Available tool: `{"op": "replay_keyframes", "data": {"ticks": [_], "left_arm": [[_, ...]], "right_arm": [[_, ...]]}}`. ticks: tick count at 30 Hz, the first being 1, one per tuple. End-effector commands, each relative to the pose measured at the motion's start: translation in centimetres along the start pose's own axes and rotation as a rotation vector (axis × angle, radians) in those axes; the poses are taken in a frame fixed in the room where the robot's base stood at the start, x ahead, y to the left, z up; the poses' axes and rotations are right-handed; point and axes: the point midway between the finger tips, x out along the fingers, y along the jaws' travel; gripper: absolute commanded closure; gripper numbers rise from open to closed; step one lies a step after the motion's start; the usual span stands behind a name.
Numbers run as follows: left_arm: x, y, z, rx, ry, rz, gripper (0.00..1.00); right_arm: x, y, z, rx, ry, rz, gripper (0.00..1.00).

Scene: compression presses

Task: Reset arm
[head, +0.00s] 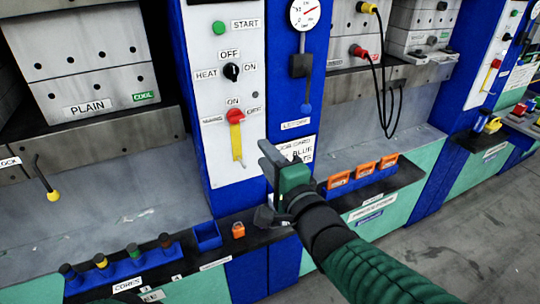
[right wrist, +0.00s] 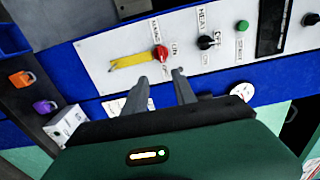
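My right gripper (head: 265,155) is raised in front of the blue post between two presses, left of the orange blocks. In the right wrist view its two grey fingers (right wrist: 162,80) stand apart with nothing between them. They point towards the white control panel (head: 225,90), which also shows in the wrist view (right wrist: 130,50). The red switch (head: 236,116) with its yellow tag lies beyond the fingertips in the wrist view (right wrist: 160,53), with no clear contact. My right arm hides part of the ledge.
A black selector knob (head: 231,72) and green START button (head: 219,27) are above the switch. A dark ledge carries coloured core pieces (head: 100,261), a blue bin (head: 207,236) and orange blocks (head: 366,170). A yellow-ended lever (head: 47,180) juts out at left. Grey floor is free at lower right.

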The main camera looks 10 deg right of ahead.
Motion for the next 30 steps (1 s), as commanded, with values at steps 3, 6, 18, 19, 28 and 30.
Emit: {"op": "replay_keyframes", "data": {"ticks": [3, 6, 18, 19, 28, 30], "left_arm": [[-0.4, 0.0, -0.1, 0.000, 0.000, 0.000, 0.64], [-0.4, 0.0, -0.1, 0.000, 0.000, 0.000, 0.64], [-0.6, 0.0, -0.1, 0.000, -0.001, 0.000, 0.64], [-0.9, 0.0, -0.2, 0.000, -0.001, 0.000, 0.64], [-6.7, 0.0, -1.6, 0.000, 0.000, 0.000, 0.64], [-7.9, 0.0, -1.9, 0.000, 0.000, 0.000, 0.64]], "right_arm": [[-1.4, -0.1, 0.0, 0.001, -0.001, -0.001, 0.67], [-1.7, 0.0, 0.0, 0.002, -0.001, 0.000, 0.67], [-1.7, 0.3, -0.3, -0.013, 0.007, 0.014, 0.67], [-1.7, 0.6, -0.6, -0.034, 0.016, 0.032, 0.67], [-9.2, 14.4, -8.0, -0.722, -0.079, 0.764, 0.67], [-13.1, 17.8, -8.5, -0.875, -0.248, 0.949, 0.67]]}}
